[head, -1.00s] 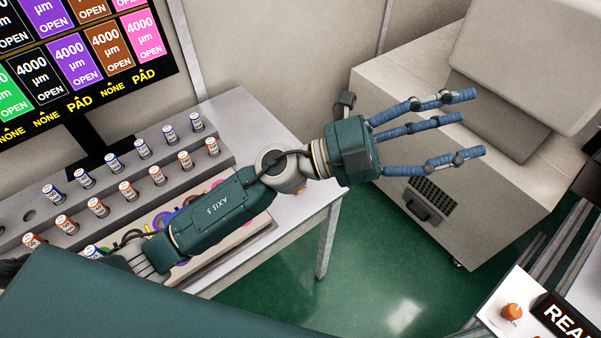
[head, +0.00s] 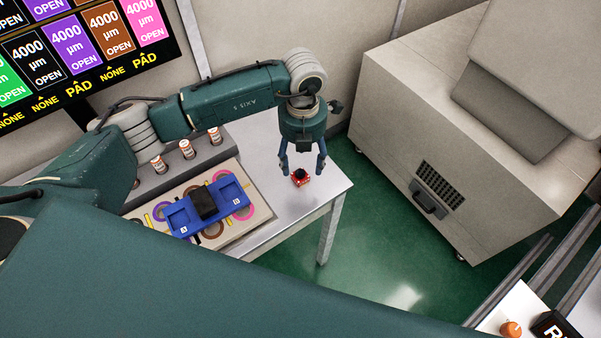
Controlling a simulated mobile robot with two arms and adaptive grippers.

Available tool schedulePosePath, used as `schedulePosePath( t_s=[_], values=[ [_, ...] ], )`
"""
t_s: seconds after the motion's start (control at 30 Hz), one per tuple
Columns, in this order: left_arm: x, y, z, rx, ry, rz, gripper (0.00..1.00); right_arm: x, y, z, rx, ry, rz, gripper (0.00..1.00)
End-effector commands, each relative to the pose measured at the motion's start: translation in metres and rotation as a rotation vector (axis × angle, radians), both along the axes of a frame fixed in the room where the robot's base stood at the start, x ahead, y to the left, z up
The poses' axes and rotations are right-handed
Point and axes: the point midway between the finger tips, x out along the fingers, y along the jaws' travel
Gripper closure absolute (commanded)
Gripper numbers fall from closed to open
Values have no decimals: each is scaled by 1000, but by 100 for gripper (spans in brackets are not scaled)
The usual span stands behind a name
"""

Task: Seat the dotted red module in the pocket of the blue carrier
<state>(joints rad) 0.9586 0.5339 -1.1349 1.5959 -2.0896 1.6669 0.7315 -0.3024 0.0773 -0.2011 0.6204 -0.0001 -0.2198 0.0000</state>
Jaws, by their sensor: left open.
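The red module (head: 302,181) is a small red block with a dark top, near the right end of the white table. Its dots are too small to make out. My left gripper (head: 303,168) points down over it, open, with fingers on either side; I cannot tell whether they touch it. The blue carrier (head: 181,222) lies to the left on a beige board, with a black block (head: 204,204) at its middle. Recessed areas with small white labels lie on both sides of that block. My right gripper is not in view.
The beige board (head: 236,166) bears coloured rings around the carrier. A grey rack with several small canisters (head: 187,149) stands behind it. Bare white table (head: 262,140) lies around the module. A large beige cabinet (head: 390,130) stands right, across a green floor gap.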

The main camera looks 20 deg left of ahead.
Motion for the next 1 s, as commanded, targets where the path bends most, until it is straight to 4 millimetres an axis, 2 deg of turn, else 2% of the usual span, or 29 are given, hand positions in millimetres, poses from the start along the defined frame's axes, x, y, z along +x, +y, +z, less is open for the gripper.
schedulePosePath(
  t_s=[0.23,0.37,0.5,0.77,0.8,0.87,1.0],
  values=[
    [0,2,-19,0,3,-1,40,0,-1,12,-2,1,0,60],
    [3,7,-38,0,4,0,40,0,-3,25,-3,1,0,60],
    [4,5,-56,-4,2,-2,40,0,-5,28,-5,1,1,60],
    [4,6,-62,-3,0,-4,40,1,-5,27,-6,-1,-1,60],
    [4,6,-62,-3,0,-4,42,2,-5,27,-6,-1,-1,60],
    [4,6,-62,-3,0,-3,54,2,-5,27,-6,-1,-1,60],
    [4,6,-62,-3,0,-3,82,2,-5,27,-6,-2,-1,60]
  ],
)
